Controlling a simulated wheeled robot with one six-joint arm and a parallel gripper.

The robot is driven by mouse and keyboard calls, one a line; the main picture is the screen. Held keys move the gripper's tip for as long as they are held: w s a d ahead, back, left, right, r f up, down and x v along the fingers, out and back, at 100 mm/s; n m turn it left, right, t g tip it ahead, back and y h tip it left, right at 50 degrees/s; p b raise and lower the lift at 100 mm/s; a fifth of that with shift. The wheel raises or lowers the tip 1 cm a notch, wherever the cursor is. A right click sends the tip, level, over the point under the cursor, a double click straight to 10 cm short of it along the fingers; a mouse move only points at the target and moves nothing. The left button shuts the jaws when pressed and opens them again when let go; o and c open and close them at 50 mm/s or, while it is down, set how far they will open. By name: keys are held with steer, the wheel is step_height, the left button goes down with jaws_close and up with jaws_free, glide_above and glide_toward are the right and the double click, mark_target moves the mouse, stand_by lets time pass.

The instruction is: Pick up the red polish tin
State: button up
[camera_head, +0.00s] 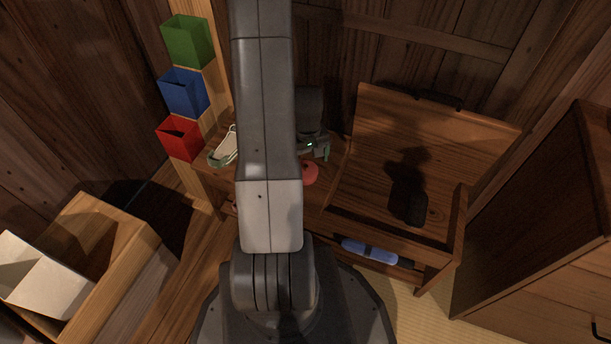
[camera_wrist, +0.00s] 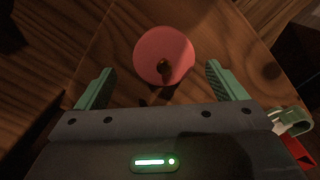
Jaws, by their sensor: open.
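My gripper (camera_wrist: 160,67) is open, with one green finger to each side of the tin's near part. No contact is visible, and the height gap is hard to judge. The gripper also shows in the head view (camera_head: 318,151), just above the tin.
A green-and-white item (camera_head: 223,148) lies left of my arm. Green (camera_head: 187,42), blue (camera_head: 184,93) and red (camera_head: 180,139) boxes are stacked on a post. A blue roll (camera_head: 369,252) lies on the lower shelf.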

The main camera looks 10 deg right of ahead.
mark_target(305, 165)
steer(key=f, duration=0.1)
steer(key=f+b, duration=0.1)
steer(key=f, duration=0.2)
steer(key=shift+s+a+f+b, duration=0.1)
steer(key=shift+a+b, duration=0.15)
steer(key=shift+b, duration=0.05)
steer(key=shift+c, duration=0.2)
steer(key=c, duration=1)
steer(key=shift+r, duration=0.2)
